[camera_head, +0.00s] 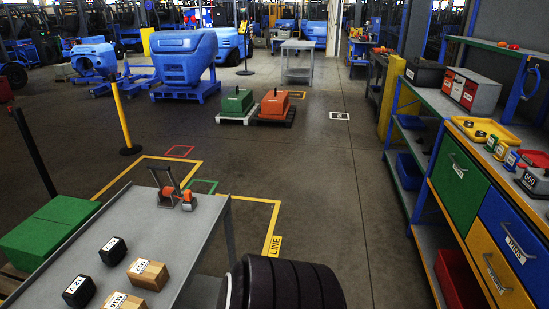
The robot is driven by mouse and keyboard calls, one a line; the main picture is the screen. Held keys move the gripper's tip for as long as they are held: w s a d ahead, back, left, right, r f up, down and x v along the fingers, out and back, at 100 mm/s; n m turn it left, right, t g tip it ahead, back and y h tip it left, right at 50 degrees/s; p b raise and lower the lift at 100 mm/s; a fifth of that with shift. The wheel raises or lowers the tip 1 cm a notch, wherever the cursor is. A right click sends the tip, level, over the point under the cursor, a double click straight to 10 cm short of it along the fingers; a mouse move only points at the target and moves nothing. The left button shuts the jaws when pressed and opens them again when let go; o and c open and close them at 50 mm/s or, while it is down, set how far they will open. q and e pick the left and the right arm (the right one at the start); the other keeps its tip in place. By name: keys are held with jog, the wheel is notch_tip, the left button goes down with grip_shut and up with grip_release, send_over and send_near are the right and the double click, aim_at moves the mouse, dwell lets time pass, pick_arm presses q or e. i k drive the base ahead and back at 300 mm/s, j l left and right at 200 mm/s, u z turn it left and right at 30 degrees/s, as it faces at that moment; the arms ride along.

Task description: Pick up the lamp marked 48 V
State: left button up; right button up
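No lamp with a clearly readable 48 V mark shows. Two black faceted blocks that may be lamps stand on the grey table (130,222) at the lower left. The nearer block (79,291) is marked 12 V. The farther block (112,251) has a white label that I cannot read for certain. Neither of my grippers is in view.
Two brown boxes (148,273) (124,301) and a grey-and-orange fixture (167,190) share the table. A black ribbed round thing (290,285) is at the bottom middle. A workbench with drawers (458,165) lines the right. The middle floor is clear.

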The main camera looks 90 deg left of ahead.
aim_at(113, 252)
jog(key=u, duration=3.95)
jog(key=i+l+u, duration=0.1)
jog(key=l+u, duration=0.2)
